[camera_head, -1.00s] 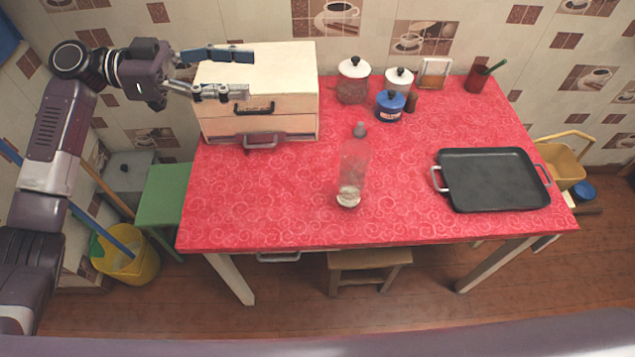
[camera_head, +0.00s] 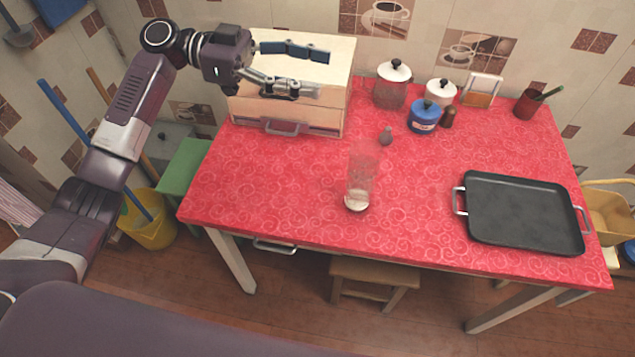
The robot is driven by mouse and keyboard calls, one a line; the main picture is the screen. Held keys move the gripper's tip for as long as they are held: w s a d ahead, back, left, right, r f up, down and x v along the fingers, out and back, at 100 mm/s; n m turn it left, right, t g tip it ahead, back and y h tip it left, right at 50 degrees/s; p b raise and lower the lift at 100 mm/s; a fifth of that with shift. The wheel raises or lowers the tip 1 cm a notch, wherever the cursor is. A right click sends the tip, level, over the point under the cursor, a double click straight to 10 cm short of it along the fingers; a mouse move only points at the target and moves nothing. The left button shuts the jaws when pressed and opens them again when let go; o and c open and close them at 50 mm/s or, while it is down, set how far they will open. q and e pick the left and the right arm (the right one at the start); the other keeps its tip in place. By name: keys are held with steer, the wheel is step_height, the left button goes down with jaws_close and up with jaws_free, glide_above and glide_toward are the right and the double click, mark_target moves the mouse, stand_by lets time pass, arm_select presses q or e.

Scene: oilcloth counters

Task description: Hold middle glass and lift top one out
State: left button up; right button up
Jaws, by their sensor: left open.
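A tall, clear glass column (camera_head: 360,180) stands upright on the red tablecloth near the table's middle. It looks like stacked glasses, but I cannot make out the separate glasses or their rims. Its base is whitish. My left gripper (camera_head: 322,72) is open and empty, in front of the cream drawer box, up and left of the glasses and well apart from them. My right gripper is not in view.
The cream drawer box (camera_head: 335,60) stands at the back left of the table. Several lidded jars, including a blue one (camera_head: 424,117), stand at the back. A black tray (camera_head: 524,212) lies at right.

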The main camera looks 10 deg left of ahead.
arm_select(q)
step_height(320, 180, down, 8)
steer(key=b, duration=0.8)
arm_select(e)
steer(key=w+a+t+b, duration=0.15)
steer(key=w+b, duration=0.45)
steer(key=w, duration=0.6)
arm_select(q)
steer(key=b, duration=1.4)
glide_toward(349, 185)
step_height(349, 185, down, 2)
steer(key=w+d, duration=0.1)
steer(key=w, duration=0.1)
steer(key=shift+d+f, duration=0.1)
steer(key=shift+f, duration=0.45)
steer(key=shift+d, duration=0.4)
steer(key=shift+d+p, duration=0.4)
steer(key=shift+d, duration=0.6)
steer(key=d, duration=0.2)
steer(key=d+p, duration=0.1)
steer(key=shift+d+f, duration=0.25)
steer(key=shift+d, duration=0.15)
steer(key=shift+d+f+b, duration=0.2)
steer(key=shift+d+b, duration=0.2)
steer(key=shift+d, duration=1.3)
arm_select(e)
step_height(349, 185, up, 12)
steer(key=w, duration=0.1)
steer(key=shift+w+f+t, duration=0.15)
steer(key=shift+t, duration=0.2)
